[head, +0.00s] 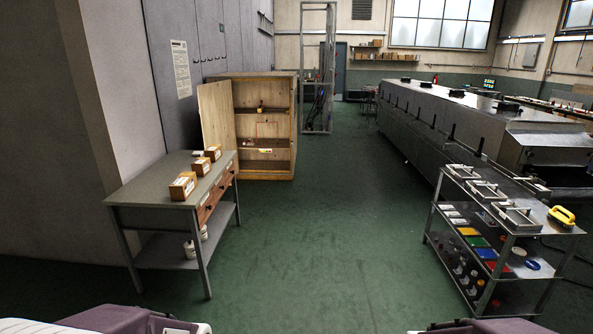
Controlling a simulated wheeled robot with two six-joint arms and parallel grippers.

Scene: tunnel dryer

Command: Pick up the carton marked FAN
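Three small brown cartons with white labels stand in a row along the right side of a grey workbench (150,178) at the left. The nearest carton (184,187) is the largest in the picture. The middle carton (201,166) and the far carton (213,152) stand behind it. The lettering is too small to read, so I cannot tell which is marked FAN. Only purple and white parts of my arms show at the bottom edge, well short of the bench. Neither gripper's fingers are in view.
An open wooden cabinet (267,168) stands beyond the bench, its door swung left. A steel cart (500,228) with trays and coloured items stands at the right, before the long metal dryer (440,125). The green floor (310,250) between bench and cart is clear.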

